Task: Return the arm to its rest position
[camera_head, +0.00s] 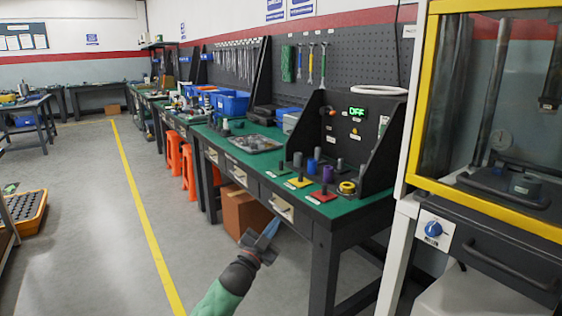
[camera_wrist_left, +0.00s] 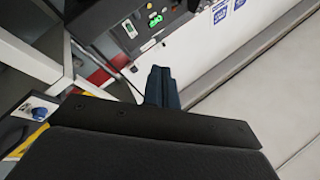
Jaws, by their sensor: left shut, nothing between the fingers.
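My left gripper (camera_head: 268,234) is at the lower middle of the head view, in front of the green-topped workbench (camera_head: 262,170) and below its top edge. Its fingers are together, pointing up and to the right, with nothing between them. In the left wrist view the shut fingers (camera_wrist_left: 162,85) show as a dark blue-grey pair at the middle. The green sleeve of my left arm comes in from the bottom of the head view. My right gripper shows in neither view.
The bench carries a black test box (camera_head: 347,143) reading OFF, colored blocks and blue bins (camera_head: 232,103). A yellow-framed cabinet (camera_head: 490,190) stands at the right. A cardboard box (camera_head: 243,213) sits under the bench.

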